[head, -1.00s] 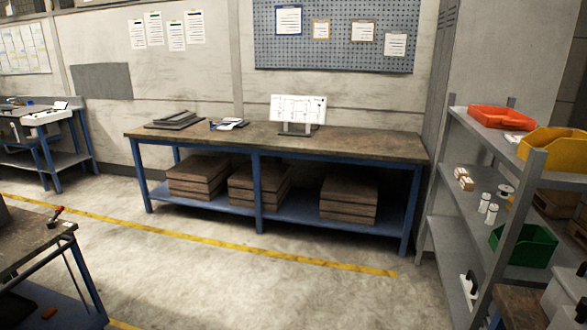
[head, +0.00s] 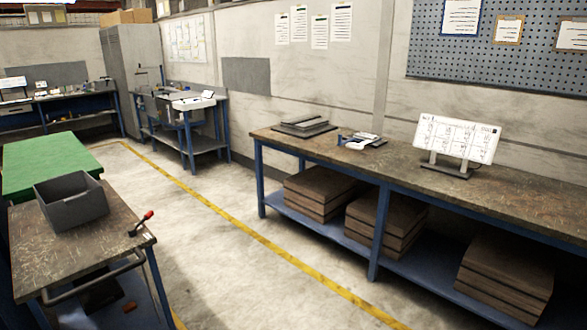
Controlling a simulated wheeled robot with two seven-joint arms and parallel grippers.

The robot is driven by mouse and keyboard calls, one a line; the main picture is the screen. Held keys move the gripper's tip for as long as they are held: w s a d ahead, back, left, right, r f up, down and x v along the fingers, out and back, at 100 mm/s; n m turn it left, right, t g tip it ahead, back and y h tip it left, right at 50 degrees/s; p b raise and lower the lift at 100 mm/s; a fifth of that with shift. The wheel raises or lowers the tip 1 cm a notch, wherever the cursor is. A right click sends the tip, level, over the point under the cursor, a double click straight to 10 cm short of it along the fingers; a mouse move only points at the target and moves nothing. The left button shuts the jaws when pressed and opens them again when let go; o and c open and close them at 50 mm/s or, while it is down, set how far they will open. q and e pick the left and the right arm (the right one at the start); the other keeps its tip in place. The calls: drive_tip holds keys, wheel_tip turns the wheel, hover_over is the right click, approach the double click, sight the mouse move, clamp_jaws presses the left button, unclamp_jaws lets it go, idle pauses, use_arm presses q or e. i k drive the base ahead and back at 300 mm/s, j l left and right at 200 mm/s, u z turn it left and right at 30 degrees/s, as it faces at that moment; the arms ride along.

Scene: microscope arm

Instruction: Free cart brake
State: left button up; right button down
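The cart (head: 112,252) stands at the lower left of the head view, with a worn brown top, blue legs and a dark push handle (head: 92,283) along its near side. A small lever with a red knob (head: 142,222) stands tilted at the top's right corner; it looks like the brake lever. A grey open bin (head: 72,204) sits on the cart top. Neither of my grippers is in view. The cart's wheels are out of view.
A green-topped table (head: 48,162) adjoins the cart's far side. A long workbench (head: 400,186) with a display board (head: 457,138) stands along the wall at right. Open floor with a yellow line (head: 246,234) lies between cart and bench.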

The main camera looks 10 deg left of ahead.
sight(131, 231)
drive_tip(key=i+j+u, duration=0.25)
drive_tip(key=u, duration=0.15)
drive_tip(key=i+u, duration=0.85)
drive_tip(key=i+l+u, duration=0.2)
drive_tip(key=i+u, duration=0.45)
drive_tip(key=i, duration=1.3)
drive_tip(key=i+z, duration=0.1)
drive_tip(key=z, duration=0.45)
